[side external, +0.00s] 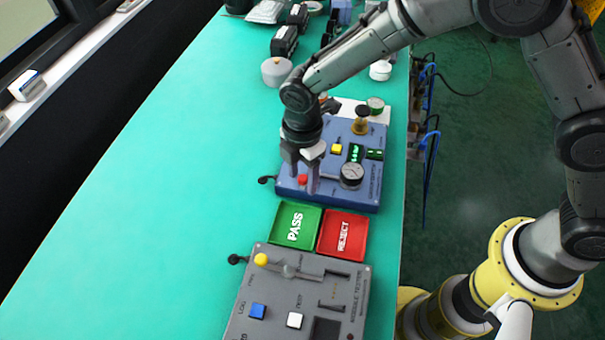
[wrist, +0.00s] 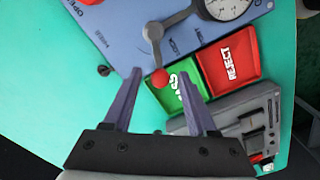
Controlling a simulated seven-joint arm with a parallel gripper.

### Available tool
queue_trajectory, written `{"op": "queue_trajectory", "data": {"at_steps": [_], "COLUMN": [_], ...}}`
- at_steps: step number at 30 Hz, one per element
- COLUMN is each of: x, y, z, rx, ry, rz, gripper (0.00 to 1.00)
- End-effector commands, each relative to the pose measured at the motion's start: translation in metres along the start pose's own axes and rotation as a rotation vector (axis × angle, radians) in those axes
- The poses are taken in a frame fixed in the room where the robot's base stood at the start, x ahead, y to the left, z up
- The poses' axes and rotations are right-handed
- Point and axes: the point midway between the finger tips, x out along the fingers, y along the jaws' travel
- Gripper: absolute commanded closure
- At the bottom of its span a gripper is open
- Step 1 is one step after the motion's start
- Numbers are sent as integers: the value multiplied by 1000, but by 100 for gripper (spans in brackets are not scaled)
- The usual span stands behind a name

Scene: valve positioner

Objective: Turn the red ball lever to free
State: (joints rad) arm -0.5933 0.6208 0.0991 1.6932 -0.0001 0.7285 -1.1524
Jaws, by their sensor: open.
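The red ball lever is on the blue valve positioner (side external: 335,190). In the wrist view its grey arm (wrist: 155,48) runs down from a hub to the red ball (wrist: 160,77), pointing toward the trays. The red ball also shows in the side view (side external: 303,180), low on the panel. My gripper (side external: 305,172) is over the panel, pointing down at the ball. In the wrist view my gripper (wrist: 158,73) is open, with one finger on each side of the ball and gaps visible on both sides. Small printed words flank the lever; I cannot read them surely.
A round gauge (side external: 352,175) stands on the panel near the lever. The green PASS tray (side external: 281,233) and red REJECT tray (side external: 341,253) lie beside the positioner. A grey module tester (side external: 262,290) is in front. The teal table is clear on the left.

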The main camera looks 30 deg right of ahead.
Motion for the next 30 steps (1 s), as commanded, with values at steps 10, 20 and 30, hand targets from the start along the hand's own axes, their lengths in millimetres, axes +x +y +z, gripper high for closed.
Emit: {"op": "queue_trajectory", "data": {"at_steps": [10,20,30], "x": [2,2,2], "y": [0,0,1], "z": [0,0,0], "rx": [0,0,18], "ry": [0,0,0], "rz": [0,0,0], "gripper": [49,100,100]}}
